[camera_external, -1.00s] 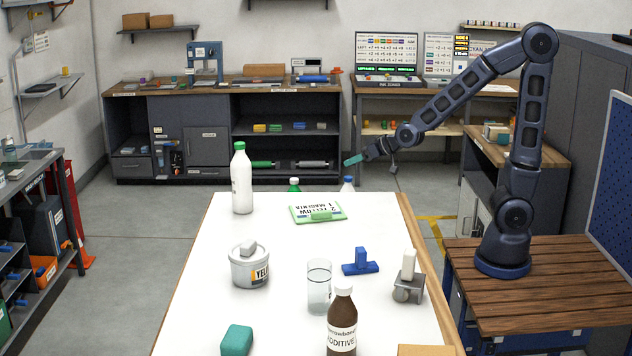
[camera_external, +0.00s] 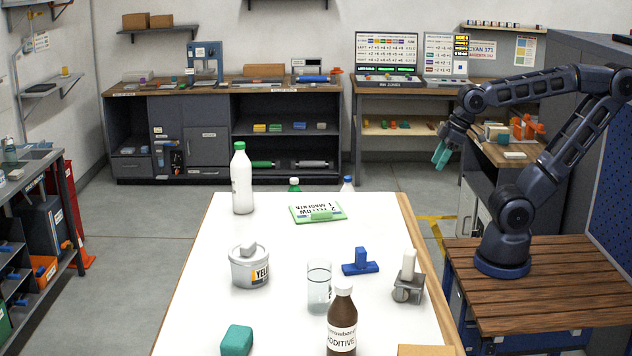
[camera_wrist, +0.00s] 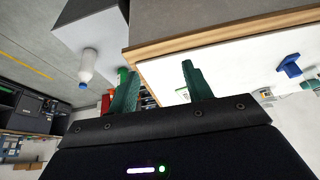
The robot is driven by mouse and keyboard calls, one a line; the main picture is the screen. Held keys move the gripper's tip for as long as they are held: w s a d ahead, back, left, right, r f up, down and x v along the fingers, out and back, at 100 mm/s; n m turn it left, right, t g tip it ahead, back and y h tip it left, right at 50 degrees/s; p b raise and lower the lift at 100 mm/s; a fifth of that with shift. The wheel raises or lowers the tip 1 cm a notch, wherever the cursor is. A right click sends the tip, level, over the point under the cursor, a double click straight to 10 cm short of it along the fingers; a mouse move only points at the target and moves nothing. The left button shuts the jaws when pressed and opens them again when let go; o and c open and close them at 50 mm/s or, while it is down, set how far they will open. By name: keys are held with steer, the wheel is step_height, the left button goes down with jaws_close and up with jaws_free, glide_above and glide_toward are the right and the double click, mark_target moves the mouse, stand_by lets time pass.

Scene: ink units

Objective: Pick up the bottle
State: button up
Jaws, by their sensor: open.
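Several bottles are in view, and the frames do not show which one the task means. A white bottle with a green cap (camera_external: 242,182) stands upright at the table's far left corner. A brown additive bottle (camera_external: 342,322) stands at the near side. A green-capped bottle (camera_external: 294,185) and a blue-capped bottle (camera_external: 347,184) show beyond the far edge, their lower parts hidden. A white bottle with a blue cap (camera_wrist: 87,66) is left of my fingers in the wrist view. My gripper (camera_external: 441,153) is open and empty, right of the table, apart from every bottle; its teal fingers (camera_wrist: 158,72) are spread.
A side bench (camera_external: 520,152) with small items stands behind my arm.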

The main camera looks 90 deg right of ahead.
steer(key=shift+o, duration=0.2)
steer(key=shift+s+a, duration=0.1)
steer(key=shift+s, duration=0.8)
steer(key=t, duration=1)
glide_toward(240, 143)
steer(key=s+a, duration=0.3)
steer(key=s, duration=0.7)
steer(key=shift+w+d+f+m+t+h, duration=0.35)
steer(key=shift+w+d+f+m+h, duration=0.35)
steer(key=shift+w, duration=2.6)
steer(key=shift+w+d+f+m+t+h, duration=0.4)
steer(key=shift+w+h, duration=0.65)
steer(key=shift+w, duration=2.25)
steer(key=shift+w+d+f+m+t+h, duration=0.35)
steer(key=shift+w+d+f+m+h, duration=0.4)
steer(key=shift+w, duration=2.55)
steer(key=shift+a+r+n, duration=0.1)
steer(key=shift+a+n, duration=0.15)
steer(key=shift+a, duration=0.05)
jaws_close()
